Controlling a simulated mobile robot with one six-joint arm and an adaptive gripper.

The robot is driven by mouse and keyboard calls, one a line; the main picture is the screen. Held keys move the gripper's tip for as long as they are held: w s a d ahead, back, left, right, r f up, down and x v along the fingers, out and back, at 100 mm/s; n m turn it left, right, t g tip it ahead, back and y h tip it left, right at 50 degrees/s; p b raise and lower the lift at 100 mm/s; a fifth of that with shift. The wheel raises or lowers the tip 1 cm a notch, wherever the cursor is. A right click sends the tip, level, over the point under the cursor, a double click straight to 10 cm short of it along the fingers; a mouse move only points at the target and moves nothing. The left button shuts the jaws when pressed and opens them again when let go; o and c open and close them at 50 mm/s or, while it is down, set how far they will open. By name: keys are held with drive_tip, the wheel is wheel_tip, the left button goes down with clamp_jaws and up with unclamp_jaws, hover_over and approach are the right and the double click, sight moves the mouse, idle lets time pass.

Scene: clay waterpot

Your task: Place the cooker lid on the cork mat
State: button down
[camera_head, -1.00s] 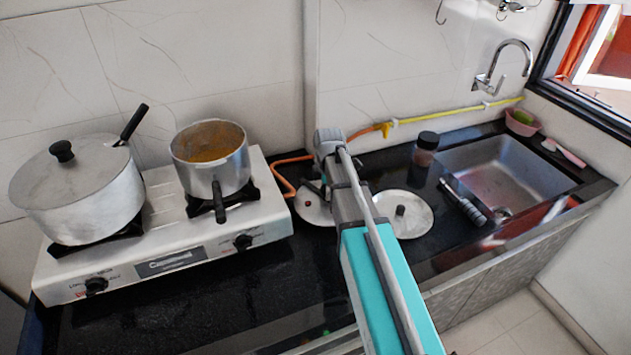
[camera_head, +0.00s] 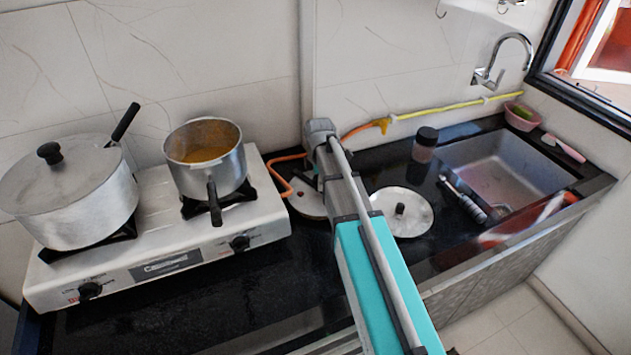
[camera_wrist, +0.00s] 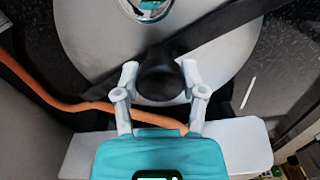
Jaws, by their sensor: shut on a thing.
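The cooker lid (camera_head: 308,203), a pale metal disc with a small red spot and dark parts, is by the stove's right end, partly hidden by my arm. In the wrist view the lid (camera_wrist: 215,62) is a pale grey disc with a black grip (camera_wrist: 160,76). My gripper (camera_wrist: 160,82) is shut on this grip, one finger on each side. In the head view my arm hides the fingers. I cannot tell whether the lid touches the counter. I cannot make out a cork mat.
A second round lid (camera_head: 402,222) with a dark knob lies right of my arm. The stove (camera_head: 160,262) bears a lidded pot (camera_head: 75,205) and an open pot (camera_head: 215,172). An orange hose (camera_wrist: 55,98) passes close by my gripper. A jar (camera_head: 425,147) stands near the sink (camera_head: 510,170).

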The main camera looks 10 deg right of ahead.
drive_tip(key=shift+f+b, duration=0.7)
idle(0.4)
drive_tip(key=shift+c, duration=0.8)
unclamp_jaws()
drive_tip(key=shift+r, duration=0.15)
wheel_tip(320, 180, up, 13)
drive_tip(key=p, duration=1.3)
drive_tip(key=shift+s, duration=0.15)
